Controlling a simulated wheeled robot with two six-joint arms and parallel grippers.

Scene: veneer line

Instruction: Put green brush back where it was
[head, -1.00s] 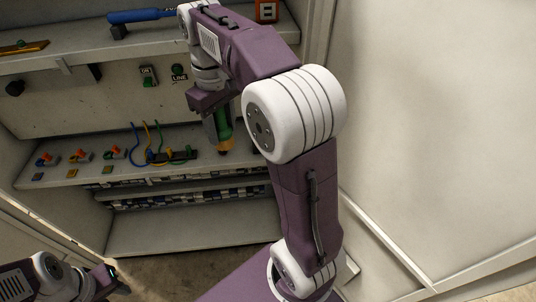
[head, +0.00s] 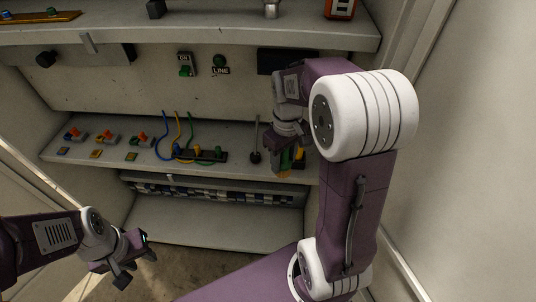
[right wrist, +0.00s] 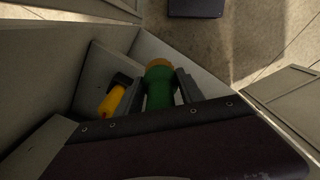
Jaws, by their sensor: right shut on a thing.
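The green brush (right wrist: 158,92) is between the fingers of my right gripper (right wrist: 168,88), its orange end pointing away from the wrist. In the head view, my right gripper (head: 286,158) is shut on it at the right part of the lower shelf (head: 225,172). There the brush (head: 284,163) is mostly hidden by the fingers and points down. I cannot tell whether it touches the shelf. My left gripper (head: 136,267) is empty, its fingers apart, low at the front left.
A yellow-handled tool with a black head (right wrist: 113,98) lies close beside the brush in the wrist view. A dark upright stick (head: 256,150) stands left of my right gripper. Coloured plugs with cables (head: 200,153) and orange switches (head: 140,138) occupy the shelf further left.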

